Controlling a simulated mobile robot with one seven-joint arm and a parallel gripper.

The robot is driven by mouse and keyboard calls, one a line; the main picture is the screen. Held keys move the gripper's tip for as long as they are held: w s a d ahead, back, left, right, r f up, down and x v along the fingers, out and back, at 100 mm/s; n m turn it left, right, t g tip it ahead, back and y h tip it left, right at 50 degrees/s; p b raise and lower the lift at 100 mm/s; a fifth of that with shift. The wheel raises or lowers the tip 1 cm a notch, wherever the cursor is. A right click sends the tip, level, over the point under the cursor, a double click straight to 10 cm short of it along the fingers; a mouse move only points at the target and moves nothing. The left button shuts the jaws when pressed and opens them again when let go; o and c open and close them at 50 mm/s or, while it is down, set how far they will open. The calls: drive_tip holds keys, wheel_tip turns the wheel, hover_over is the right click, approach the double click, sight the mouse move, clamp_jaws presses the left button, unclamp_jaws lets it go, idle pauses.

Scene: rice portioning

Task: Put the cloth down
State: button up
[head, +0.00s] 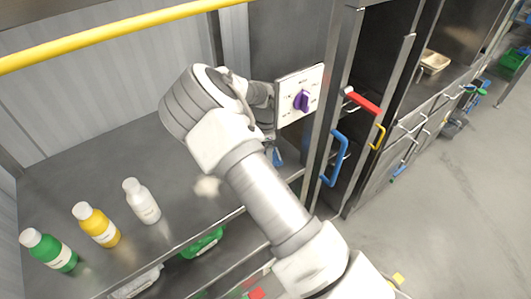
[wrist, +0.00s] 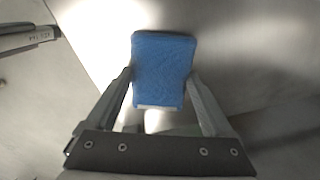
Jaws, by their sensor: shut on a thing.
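The blue cloth (wrist: 164,68) is between the two fingers of my gripper (wrist: 163,88) in the wrist view. My gripper is shut on it. The cloth looks like a flat, folded rectangle with a pale strip at its near edge. In the head view a small piece of blue (head: 277,157) shows just past my arm, beside the steel post. My arm hides the gripper and most of the cloth there. I cannot tell whether the cloth touches the steel surface behind it.
Green (head: 49,250), yellow (head: 97,225) and white (head: 142,201) bottles stand on the steel counter (head: 75,182) at left. A panel with a purple knob (head: 301,100) and blue (head: 335,158) and red (head: 364,103) handles are close to my arm at right. Bare counter lies behind the bottles.

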drive_tip(key=o, duration=0.9)
drive_tip(key=shift+f, duration=0.1)
drive_tip(key=shift+r+b, duration=0.5)
drive_tip(key=shift+r, duration=3.4)
